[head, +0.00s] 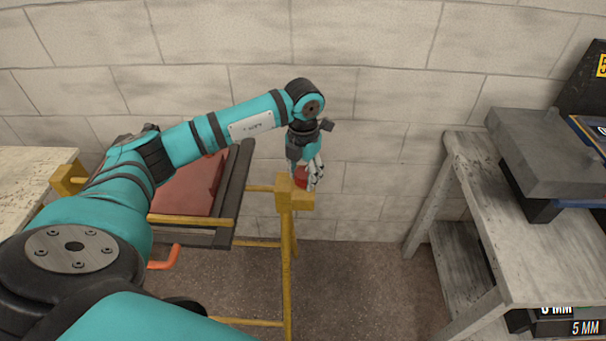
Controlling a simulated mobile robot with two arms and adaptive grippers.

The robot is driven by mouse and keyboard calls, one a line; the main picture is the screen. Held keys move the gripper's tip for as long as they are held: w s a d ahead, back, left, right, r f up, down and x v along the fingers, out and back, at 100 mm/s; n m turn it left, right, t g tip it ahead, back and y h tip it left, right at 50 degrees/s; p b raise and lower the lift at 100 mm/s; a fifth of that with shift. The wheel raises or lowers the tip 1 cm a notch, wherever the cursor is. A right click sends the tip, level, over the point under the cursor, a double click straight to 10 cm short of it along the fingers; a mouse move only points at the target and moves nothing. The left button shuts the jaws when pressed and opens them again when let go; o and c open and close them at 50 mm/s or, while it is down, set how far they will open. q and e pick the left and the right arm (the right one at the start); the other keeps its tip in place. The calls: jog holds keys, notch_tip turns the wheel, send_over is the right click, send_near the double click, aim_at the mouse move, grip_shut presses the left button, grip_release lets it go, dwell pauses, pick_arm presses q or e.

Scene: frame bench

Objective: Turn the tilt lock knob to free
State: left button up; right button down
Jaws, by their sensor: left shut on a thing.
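The tilt lock knob (301,178) is red and sits at the top of the yellow stand's right post (287,240). My left gripper (311,184) reaches down from above and is shut on the knob, hiding part of it. The yellow stand carries a dark-edged frame with a reddish panel (184,190), partly hidden behind my left arm. The knob's exact turn position is too small to tell. My right gripper does not show.
An orange-red crank handle (165,258) sticks out below the frame. A worn grey table (480,190) with a heavy grey block (548,150) stands at the right. A pale bench top (35,178) is at the left. A block wall closes off the back.

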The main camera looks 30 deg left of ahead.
aim_at(306, 172)
pick_arm(q)
jog(key=n, duration=0.5)
jog(key=shift+d+n, duration=0.1)
jog(key=shift+n, duration=0.2)
jog(key=n, duration=0.5)
jog(key=shift+w+r, duration=0.1)
jog(key=shift+w, duration=0.05)
jog(key=n+p, duration=0.1)
jog(key=n, duration=0.4)
jog(key=shift+w+d+n, duration=0.1)
jog(key=shift+n, duration=0.3)
jog(key=shift+w+n+p, duration=0.1)
jog(key=shift+n+p, duration=0.55)
jog(key=shift+n, duration=1.65)
jog(key=o, duration=1.2)
notch_tip(306, 172, up, 12)
jog(key=shift+f, duration=0.1)
